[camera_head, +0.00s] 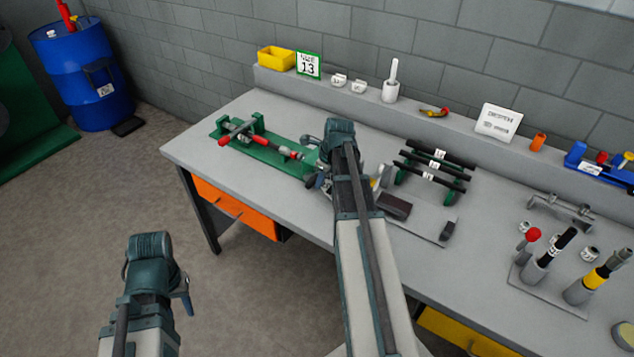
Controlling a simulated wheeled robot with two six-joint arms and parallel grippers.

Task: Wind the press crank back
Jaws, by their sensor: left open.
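A long green press or vise-like fixture (265,151) lies on the left part of the grey workbench. A cross bar with red ends (235,132) sits at its left end, and another red grip (293,154) shows near its right end. I cannot tell for sure which is the crank. My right gripper (318,175) is at the fixture's right end, and its wrist hides part of that area. Whether its jaws are open or touch anything is hidden. My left gripper (158,280) is open and empty over the floor, in front of the bench and apart from it.
On the bench (230,110), a rack of black-handled tools (435,168) stands right of my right arm. Upright tools in a grey stand (540,275) are further right. A yellow bin (276,58) sits on the back ledge. A blue barrel (80,75) stands far left. The floor around my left gripper is clear.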

